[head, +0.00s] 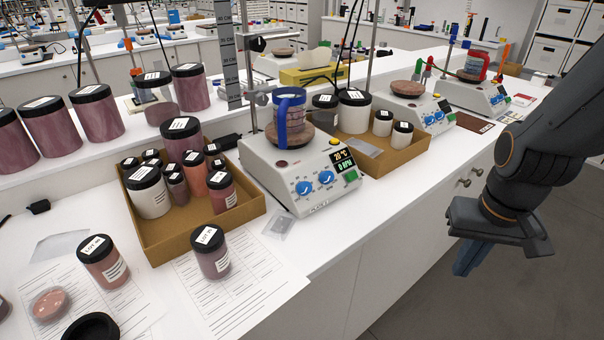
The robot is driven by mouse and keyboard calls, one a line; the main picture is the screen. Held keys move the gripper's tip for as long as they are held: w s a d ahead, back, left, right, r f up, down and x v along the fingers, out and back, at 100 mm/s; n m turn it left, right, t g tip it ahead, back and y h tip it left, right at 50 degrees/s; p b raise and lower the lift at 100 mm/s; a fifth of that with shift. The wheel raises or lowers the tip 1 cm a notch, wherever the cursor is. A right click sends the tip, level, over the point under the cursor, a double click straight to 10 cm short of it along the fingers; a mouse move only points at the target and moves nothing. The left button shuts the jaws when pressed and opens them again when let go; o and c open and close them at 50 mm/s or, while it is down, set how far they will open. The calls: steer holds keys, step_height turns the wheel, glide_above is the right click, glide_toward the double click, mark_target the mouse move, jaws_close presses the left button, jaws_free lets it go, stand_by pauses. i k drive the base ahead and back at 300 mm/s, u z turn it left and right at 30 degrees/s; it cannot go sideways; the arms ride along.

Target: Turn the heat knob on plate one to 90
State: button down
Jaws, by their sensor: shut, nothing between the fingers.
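The nearest hotplate (262,160) stands on the white bench with two blue knobs on its front, a left knob (303,188) and a right knob (326,177). Its display (344,161) reads 20 °C and 0 RPM. The knob markings are too small to read. Two similar hotplates stand farther right, a middle one (398,103) and a far one (464,96). No plate number is readable. My gripper (468,262) is shut and empty, right of the bench over the floor, apart from every knob.
A jar with a blue band (289,112) stands on the nearest hotplate. Open cardboard boxes of jars stand on either side, a left box (180,240) and a right box (385,160). A loose jar (210,252) stands on papers in front. The floor right of the bench is clear.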

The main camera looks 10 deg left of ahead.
mark_target(305, 187)
steer(key=z, duration=1.45)
steer(key=k, duration=1.1)
steer(key=u, duration=1.3)
